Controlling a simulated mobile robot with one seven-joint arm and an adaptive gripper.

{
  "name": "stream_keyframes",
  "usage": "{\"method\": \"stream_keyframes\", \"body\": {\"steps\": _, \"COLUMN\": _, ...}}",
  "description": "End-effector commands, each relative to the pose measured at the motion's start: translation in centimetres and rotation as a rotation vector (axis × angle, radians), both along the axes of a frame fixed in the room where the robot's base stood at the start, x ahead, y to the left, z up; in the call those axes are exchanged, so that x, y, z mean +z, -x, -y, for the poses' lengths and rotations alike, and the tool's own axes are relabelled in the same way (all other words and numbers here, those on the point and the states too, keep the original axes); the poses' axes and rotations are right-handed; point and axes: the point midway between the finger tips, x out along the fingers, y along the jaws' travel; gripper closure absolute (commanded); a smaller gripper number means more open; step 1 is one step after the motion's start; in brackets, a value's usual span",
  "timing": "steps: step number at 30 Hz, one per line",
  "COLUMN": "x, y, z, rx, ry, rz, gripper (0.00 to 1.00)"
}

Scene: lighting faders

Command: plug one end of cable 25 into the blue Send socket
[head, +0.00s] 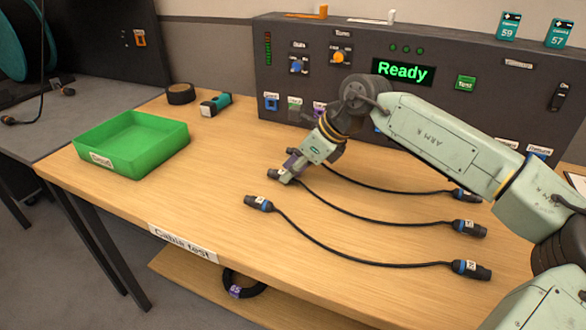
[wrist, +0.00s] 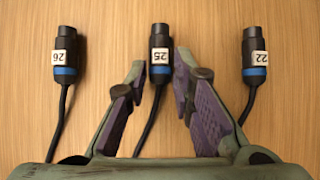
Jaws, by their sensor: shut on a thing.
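My gripper (head: 286,168) is low over the table, shut on the near-left plug of cable 25 (wrist: 160,58). In the wrist view its fingertips (wrist: 160,76) are on either side of this black plug, which has a blue ring and a white 25 label. In the head view the plug (head: 275,176) shows just past the fingers. Cable 25 runs right along the wood to its other plug (head: 469,229). A blue socket (head: 271,102) is at the lower left of the dark panel. The small socket labels are too blurred to read, and my arm hides part of the panel.
Cable 26's plug (wrist: 62,55) and cable 22's plug (wrist: 255,55) lie on either side. A green tray (head: 183,152), a black tape roll (head: 181,94) and a teal device (head: 215,105) are to the left. The panel display (head: 403,72) reads Ready.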

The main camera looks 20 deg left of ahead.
Motion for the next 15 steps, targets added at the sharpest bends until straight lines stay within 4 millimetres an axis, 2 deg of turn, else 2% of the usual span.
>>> {"method": "stream_keyframes", "body": {"steps": 4, "x": 0.0, "y": 0.0, "z": 0.0, "rx": 0.000, "ry": 0.000, "rz": 0.000, "gripper": 1.00}}
{"method": "stream_keyframes", "body": {"steps": 11, "x": 0.2, "y": 0.0, "z": 0.0, "rx": 0.000, "ry": 0.000, "rz": 0.000, "gripper": 1.00}}
{"method": "stream_keyframes", "body": {"steps": 15, "x": 1.1, "y": 0.0, "z": 0.0, "rx": -0.001, "ry": -0.001, "rz": 0.001, "gripper": 1.00}}
